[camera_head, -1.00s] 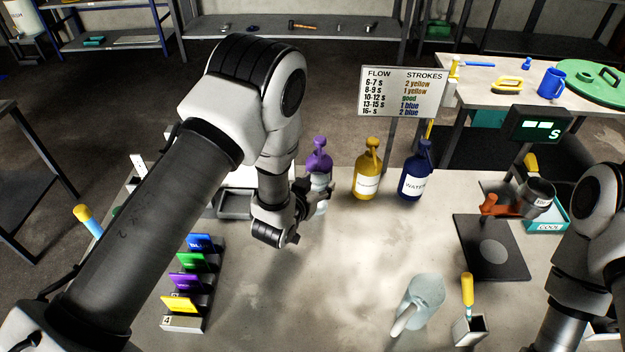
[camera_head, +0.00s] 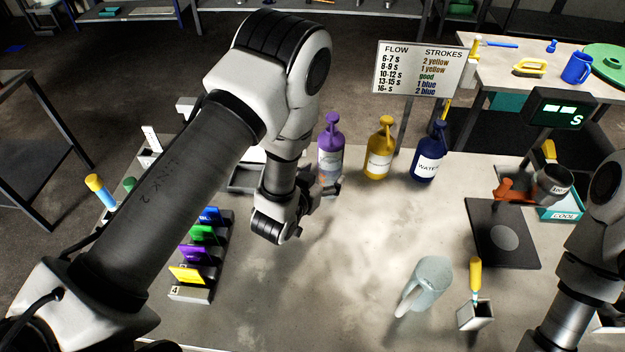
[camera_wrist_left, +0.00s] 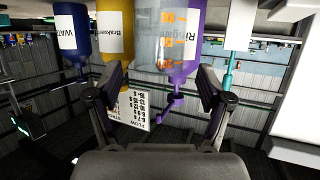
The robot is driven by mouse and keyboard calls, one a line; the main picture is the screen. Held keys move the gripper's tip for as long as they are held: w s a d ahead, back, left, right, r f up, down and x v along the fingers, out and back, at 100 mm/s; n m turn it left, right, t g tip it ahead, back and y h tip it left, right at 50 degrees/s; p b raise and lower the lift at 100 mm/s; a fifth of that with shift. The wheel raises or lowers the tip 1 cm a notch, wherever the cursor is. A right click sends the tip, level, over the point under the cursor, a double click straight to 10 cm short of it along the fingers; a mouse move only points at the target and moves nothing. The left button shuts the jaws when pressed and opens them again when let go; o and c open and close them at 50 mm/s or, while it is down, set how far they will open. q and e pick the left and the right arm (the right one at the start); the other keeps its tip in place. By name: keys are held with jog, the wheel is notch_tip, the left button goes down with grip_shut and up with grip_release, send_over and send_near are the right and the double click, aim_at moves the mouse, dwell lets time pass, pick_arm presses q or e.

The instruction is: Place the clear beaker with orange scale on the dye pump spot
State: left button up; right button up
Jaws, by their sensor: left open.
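The clear beaker with orange scale (camera_wrist_left: 168,45) shows in the left wrist view, which is upside down, overlapping the purple pump bottle (camera_wrist_left: 190,30). In the head view the beaker (camera_head: 328,173) stands on the table just in front of the purple bottle (camera_head: 331,140), partly hidden by my gripper. My left gripper (camera_head: 316,194) is open beside the beaker on its near side. In the wrist view its spread fingers (camera_wrist_left: 161,88) have nothing between them, with the beaker beyond. No separate dye pump spot marking can be made out. My right gripper is out of view.
A yellow bottle (camera_head: 380,155) and a blue water bottle (camera_head: 426,157) stand right of the purple one. A clear jug (camera_head: 428,284) stands at front, near a grey holder (camera_head: 476,316). A dark plate (camera_head: 488,215) lies at right. Coloured cards (camera_head: 203,234) stand at left. The table's middle is clear.

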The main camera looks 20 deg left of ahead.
pick_arm(q)
jog(key=d+p+v, duration=0.1)
jog(key=v, duration=0.7)
jog(key=shift+a, duration=0.45)
